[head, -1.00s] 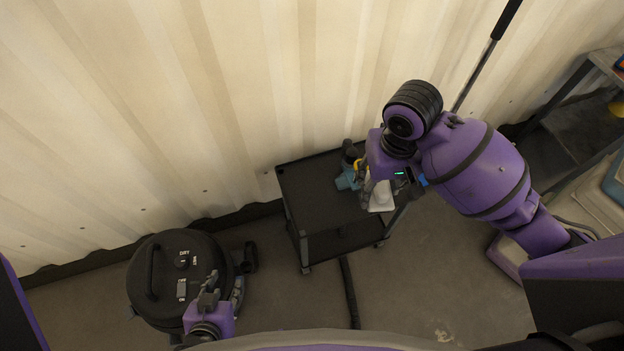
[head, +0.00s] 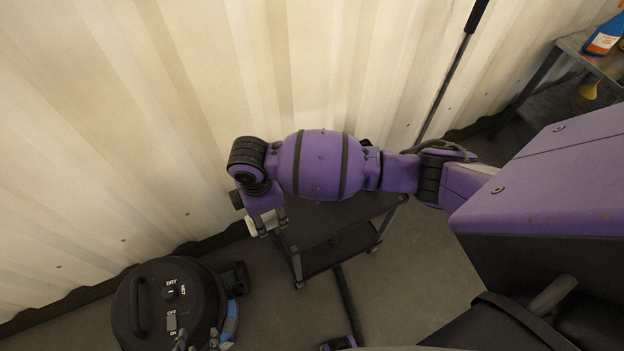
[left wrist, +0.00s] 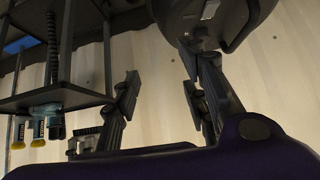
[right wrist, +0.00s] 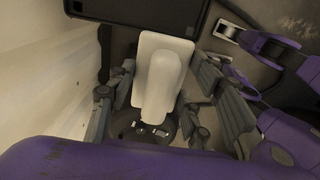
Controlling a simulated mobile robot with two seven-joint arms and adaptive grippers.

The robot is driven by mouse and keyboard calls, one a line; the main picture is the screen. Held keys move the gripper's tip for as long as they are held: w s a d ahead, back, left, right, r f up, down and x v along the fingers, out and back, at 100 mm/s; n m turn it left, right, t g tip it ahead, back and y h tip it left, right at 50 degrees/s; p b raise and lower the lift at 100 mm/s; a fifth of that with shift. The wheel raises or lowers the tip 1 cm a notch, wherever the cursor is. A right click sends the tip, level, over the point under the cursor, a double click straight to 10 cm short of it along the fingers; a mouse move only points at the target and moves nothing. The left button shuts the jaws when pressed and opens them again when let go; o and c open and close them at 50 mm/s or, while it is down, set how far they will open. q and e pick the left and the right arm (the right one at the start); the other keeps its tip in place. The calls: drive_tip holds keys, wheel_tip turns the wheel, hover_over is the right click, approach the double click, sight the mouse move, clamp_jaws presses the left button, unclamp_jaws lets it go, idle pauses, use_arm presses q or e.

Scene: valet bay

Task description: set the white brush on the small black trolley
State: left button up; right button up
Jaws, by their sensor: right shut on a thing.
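The white brush (head: 259,225) is in my right gripper (head: 264,222). In the right wrist view the brush (right wrist: 165,75) sits between both fingers, its broad face toward the camera. The small black trolley (head: 322,214) stands against the wall; my right arm hides much of its top. The brush is held just off the trolley's left edge. The trolley's edge (right wrist: 135,12) also shows in the right wrist view. My left gripper (head: 195,343) is low by the vacuum, partly cut off. In the left wrist view its fingers (left wrist: 160,88) are apart, with nothing between them.
A round black vacuum (head: 165,305) stands left of the trolley. A dark hose (head: 347,303) lies on the floor in front. A grey shelf (head: 575,47) with a blue bottle (head: 604,37) is at the right. A black-handled pole (head: 450,80) leans on the wall.

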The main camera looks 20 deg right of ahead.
drive_tip(key=w+d+f, duration=0.2)
drive_tip(key=d, duration=0.1)
drive_tip(key=w+d+f, duration=0.2)
drive_tip(key=d+f, duration=0.1)
drive_tip(key=w+d+f+b, duration=0.1)
drive_tip(key=w+d+f, duration=0.1)
drive_tip(key=d+f, duration=0.1)
drive_tip(key=shift+d, duration=0.15)
drive_tip(key=f, duration=0.3)
drive_tip(key=shift+w+d+f, duration=0.1)
drive_tip(key=shift+d+f, duration=0.15)
drive_tip(key=shift+d, duration=0.05)
drive_tip(key=shift+f, duration=0.25)
use_arm(q)
drive_tip(key=shift+s+a+f, duration=0.25)
drive_tip(key=shift+s+f, duration=0.25)
drive_tip(key=shift+f, duration=0.35)
use_arm(e)
drive_tip(key=shift+w, duration=0.1)
use_arm(q)
drive_tip(key=shift+b, duration=0.3)
